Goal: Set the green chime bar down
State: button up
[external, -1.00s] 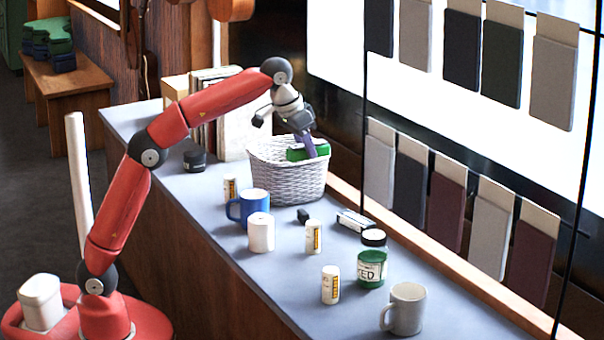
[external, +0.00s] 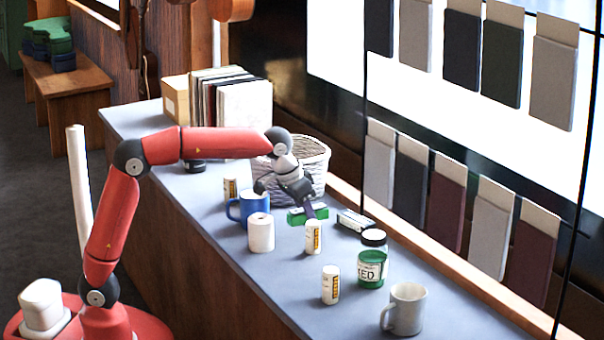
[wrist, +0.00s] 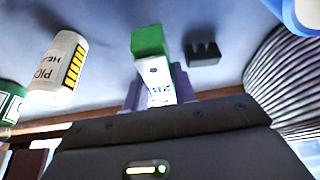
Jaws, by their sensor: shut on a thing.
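The green chime bar (external: 298,217) is at about counter height in front of the basket, between my gripper's fingers. In the wrist view its green end (wrist: 150,40) and a white printed face show between the purple fingers. My gripper (external: 311,212) points down and is shut on the bar. The external view does not make clear whether the bar touches the counter (external: 255,275).
A white wicker basket (external: 309,165) stands behind. A white box (external: 355,220) lies close right of the bar. A blue mug (external: 250,204), white bottle (external: 313,237) and green-labelled jar (external: 372,264) stand nearby. A small black block (wrist: 203,54) lies close by.

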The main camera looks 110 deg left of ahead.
aim_at(305, 221)
jog(key=shift+f, duration=1.45)
jog(key=shift+f, duration=0.15)
jog(key=o, duration=0.7)
jog(key=shift+o, duration=0.2)
